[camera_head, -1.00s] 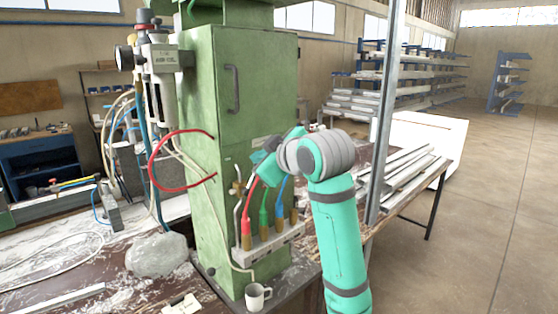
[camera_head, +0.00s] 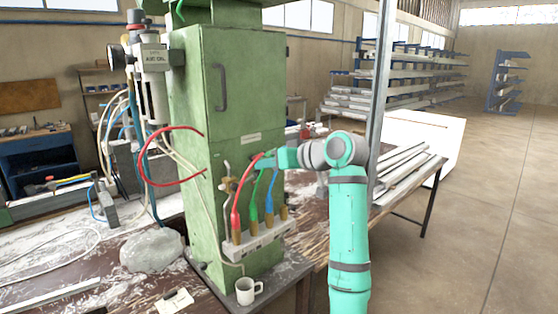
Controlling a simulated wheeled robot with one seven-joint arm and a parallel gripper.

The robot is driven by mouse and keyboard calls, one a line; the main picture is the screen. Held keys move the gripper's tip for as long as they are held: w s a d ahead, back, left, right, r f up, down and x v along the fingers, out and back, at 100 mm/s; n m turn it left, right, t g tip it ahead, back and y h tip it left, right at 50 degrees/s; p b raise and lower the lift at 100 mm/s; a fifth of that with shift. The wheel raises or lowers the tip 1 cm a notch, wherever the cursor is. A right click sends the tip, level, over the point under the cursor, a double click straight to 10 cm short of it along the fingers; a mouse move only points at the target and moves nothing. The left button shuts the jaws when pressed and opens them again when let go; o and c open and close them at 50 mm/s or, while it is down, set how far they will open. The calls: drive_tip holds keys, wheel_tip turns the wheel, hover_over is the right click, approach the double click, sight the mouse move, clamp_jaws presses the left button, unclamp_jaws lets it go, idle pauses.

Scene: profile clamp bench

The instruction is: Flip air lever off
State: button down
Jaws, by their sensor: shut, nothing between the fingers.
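A green machine cabinet (camera_head: 232,115) stands at the bench's corner. On its right-hand face is a small brass valve (camera_head: 227,190) with a short handle on top that looks like the air lever; its exact position is too small to read. My gripper (camera_head: 256,163) is shut and empty, at the same face, just right of the valve handle and close to the tops of the hoses. Its fingertips are small and partly merge with the hoses, so I cannot tell whether they touch anything.
Red (camera_head: 240,195), green and blue hoses rise from brass fittings on a pale manifold block (camera_head: 258,243) below my gripper. A white mug (camera_head: 246,290) stands at the cabinet's foot. A grey upright post (camera_head: 376,110) and a table of metal profiles lie to the right.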

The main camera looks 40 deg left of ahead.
drive_tip(key=shift+w+d+f+m+g, duration=0.1)
drive_tip(key=shift+w+f+m+g, duration=0.2)
drive_tip(key=shift+f+m, duration=0.2)
drive_tip(key=shift+w+f+m+g, duration=0.15)
drive_tip(key=shift+f+m+g, duration=0.15)
drive_tip(key=shift+f+m, duration=0.15)
drive_tip(key=shift+f, duration=0.15)
drive_tip(key=w+d+r, duration=0.2)
drive_tip(key=d+r, duration=0.5)
drive_tip(key=d, duration=0.2)
drive_tip(key=shift+r, duration=0.25)
drive_tip(key=shift+a, duration=0.1)
idle(0.3)
